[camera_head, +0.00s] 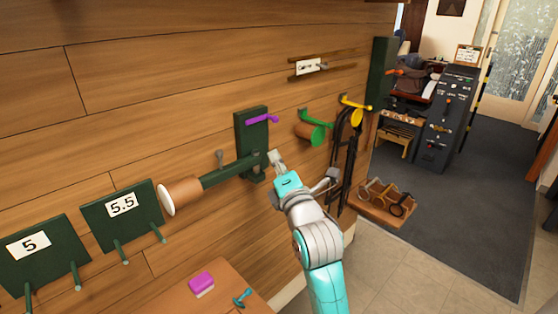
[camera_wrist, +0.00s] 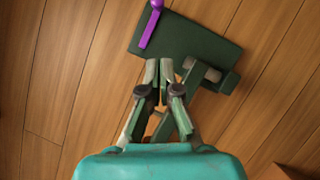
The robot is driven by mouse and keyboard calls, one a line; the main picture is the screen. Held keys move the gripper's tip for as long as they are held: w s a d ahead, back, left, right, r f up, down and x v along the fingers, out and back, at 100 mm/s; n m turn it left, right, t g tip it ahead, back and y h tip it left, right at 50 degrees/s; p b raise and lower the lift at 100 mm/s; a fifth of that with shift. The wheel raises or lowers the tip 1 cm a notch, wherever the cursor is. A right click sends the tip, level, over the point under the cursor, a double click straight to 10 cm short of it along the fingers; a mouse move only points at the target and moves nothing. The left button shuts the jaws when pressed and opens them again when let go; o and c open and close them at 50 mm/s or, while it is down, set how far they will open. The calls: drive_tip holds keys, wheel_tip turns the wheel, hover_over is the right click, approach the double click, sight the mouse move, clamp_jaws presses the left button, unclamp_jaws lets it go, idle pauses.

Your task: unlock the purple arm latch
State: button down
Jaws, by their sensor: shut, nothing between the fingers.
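The purple arm latch (camera_head: 262,119) is a thin bar with a knob at one end, on the upper part of a dark green wall plate (camera_head: 243,131). It also shows at the top of the wrist view (camera_wrist: 149,27), slanted across the plate (camera_wrist: 190,39). A green arm (camera_head: 228,171) with a wooden round end (camera_head: 183,195) reaches left from the plate's lower part. My gripper (camera_head: 274,156) is shut and empty in front of the plate's lower right, below the latch. In the wrist view its fingertips (camera_wrist: 159,68) lie over the plate's lower edge, apart from the latch in the picture.
Green (camera_head: 311,131) and yellow (camera_head: 354,103) wall holders are to the right, with dark straps hanging beside them. Number boards 5 (camera_head: 40,252) and 5.5 (camera_head: 118,211), with pegs, are at left. A low wooden surface (camera_head: 235,281) holds a purple block (camera_head: 201,284).

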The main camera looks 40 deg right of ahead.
sight(273, 118)
drive_tip(key=w+d+r, duration=0.3)
drive_tip(key=w+d, duration=0.2)
drive_tip(key=w, duration=0.2)
drive_tip(key=shift+w+d, duration=0.25)
drive_tip(key=shift+d, duration=0.15)
drive_tip(key=shift+d+r+n+t, duration=0.1)
drive_tip(key=shift+r+n+t, duration=0.2)
drive_tip(key=shift+n, duration=0.6)
drive_tip(key=shift+a+r+n+t+y, duration=0.1)
drive_tip(key=shift+r+n+t+y, duration=0.1)
drive_tip(key=shift+r+n, duration=0.45)
drive_tip(key=shift+a+r+n+t+y, duration=0.1)
drive_tip(key=shift+r+n+t, duration=0.15)
drive_tip(key=shift+r, duration=0.7)
idle(0.5)
